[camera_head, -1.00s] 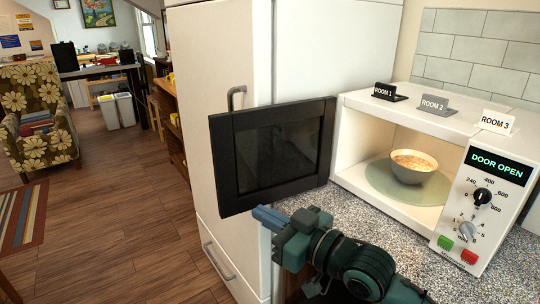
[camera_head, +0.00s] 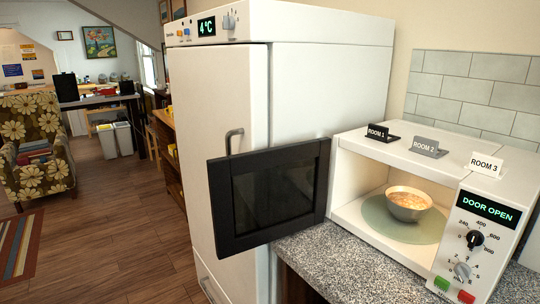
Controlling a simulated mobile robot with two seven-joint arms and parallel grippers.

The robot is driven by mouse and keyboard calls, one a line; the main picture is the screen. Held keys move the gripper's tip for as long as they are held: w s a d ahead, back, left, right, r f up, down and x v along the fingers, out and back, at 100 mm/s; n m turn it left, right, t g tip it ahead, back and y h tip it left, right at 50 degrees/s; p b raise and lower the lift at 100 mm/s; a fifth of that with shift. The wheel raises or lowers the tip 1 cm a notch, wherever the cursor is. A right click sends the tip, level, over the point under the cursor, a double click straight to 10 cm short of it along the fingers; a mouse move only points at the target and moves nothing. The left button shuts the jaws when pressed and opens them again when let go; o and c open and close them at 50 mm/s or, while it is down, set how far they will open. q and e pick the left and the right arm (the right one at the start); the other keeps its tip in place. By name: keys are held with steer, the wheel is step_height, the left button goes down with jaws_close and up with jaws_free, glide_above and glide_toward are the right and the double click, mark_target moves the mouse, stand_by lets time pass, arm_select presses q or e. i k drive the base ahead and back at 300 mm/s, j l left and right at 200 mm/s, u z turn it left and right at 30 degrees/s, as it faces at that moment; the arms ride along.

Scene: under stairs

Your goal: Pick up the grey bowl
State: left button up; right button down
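The grey bowl (camera_head: 408,205) stands upright on the round greenish plate (camera_head: 378,217) inside the white microwave (camera_head: 350,165). It holds something pale orange-brown. The microwave's black door (camera_head: 266,196) is swung wide open to the left, and its display reads DOOR OPEN. Neither of my grippers shows in the head view now.
A white fridge (camera_head: 215,95) with a 4°C display stands behind the open door. The speckled counter (camera_head: 335,265) in front of the microwave is bare. ROOM 1, ROOM 2 and ROOM 3 signs stand on the microwave. Wooden floor (camera_head: 120,230) lies open to the left.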

mark_target(407, 204)
steer(key=j+z, duration=0.15)
steer(key=z, duration=0.9)
steer(key=j+z, duration=0.4)
steer(key=j, duration=0.15)
steer(key=k+j+z, duration=0.1)
steer(key=j+z, duration=0.3)
steer(key=k+j+z, duration=0.1)
steer(key=j, duration=0.3)
steer(key=k+j+z, duration=0.15)
steer(key=j, duration=0.2)
steer(key=k+j+z, duration=0.1)
steer(key=j, duration=0.25)
steer(key=k+j, duration=0.2)
steer(key=j, duration=0.15)
steer(key=k+j, duration=0.15)
steer(key=j, duration=0.2)
steer(key=k+j+z, duration=0.1)
steer(key=i+j, duration=0.6)
steer(key=j, duration=0.2)
